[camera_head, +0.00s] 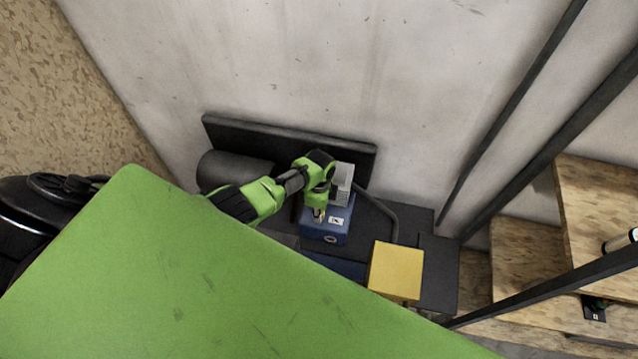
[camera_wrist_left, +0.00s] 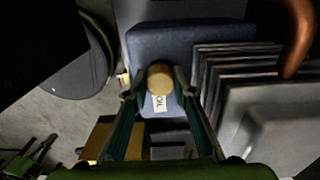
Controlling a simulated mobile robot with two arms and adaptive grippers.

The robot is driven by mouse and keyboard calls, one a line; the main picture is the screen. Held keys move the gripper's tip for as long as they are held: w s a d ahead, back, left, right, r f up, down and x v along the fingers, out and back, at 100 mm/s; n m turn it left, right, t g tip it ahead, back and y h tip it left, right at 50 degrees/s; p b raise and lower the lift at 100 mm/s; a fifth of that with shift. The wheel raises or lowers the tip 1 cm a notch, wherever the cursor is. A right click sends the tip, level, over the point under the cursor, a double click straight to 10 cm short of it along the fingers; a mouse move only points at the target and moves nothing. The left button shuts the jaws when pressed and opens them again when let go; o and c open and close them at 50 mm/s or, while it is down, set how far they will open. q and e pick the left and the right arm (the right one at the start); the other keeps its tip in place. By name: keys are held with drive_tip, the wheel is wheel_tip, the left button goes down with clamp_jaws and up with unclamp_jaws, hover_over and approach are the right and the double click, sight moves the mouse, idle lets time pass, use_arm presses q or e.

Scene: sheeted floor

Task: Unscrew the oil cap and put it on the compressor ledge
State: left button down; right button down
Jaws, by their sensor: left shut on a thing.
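The oil cap (camera_wrist_left: 160,76) is a small round yellowish cap at the middle of the left wrist view, against the blue compressor block (camera_wrist_left: 172,40). A white label reading OIL (camera_wrist_left: 160,103) sits right by it. My left gripper (camera_wrist_left: 157,88) is shut on the cap, one finger on each side. In the head view my left gripper (camera_head: 319,214) points down over the blue block (camera_head: 326,234), and the cap is too small to tell there. Whether the cap is still seated cannot be told. My right gripper is not in view.
A yellow box (camera_head: 396,268) stands to the right on the dark compressor base (camera_head: 438,272). Grey finned metal (camera_wrist_left: 240,90) and a copper pipe (camera_wrist_left: 299,35) are close on the right in the wrist view. A large green panel (camera_head: 190,280) hides much of the foreground. Wooden shelves (camera_head: 525,262) stand right.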

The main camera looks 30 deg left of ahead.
use_arm(q)
drive_tip(key=n, duration=0.4)
drive_tip(key=shift+p, duration=0.4)
drive_tip(key=n, duration=0.4)
drive_tip(key=n+p, duration=0.1)
drive_tip(key=n, duration=0.5)
drive_tip(key=c, duration=2.5)
unclamp_jaws()
drive_tip(key=shift+n, duration=0.3)
clamp_jaws()
drive_tip(key=shift+r, duration=0.15)
drive_tip(key=shift+r, duration=2.25)
drive_tip(key=shift+r, duration=0.1)
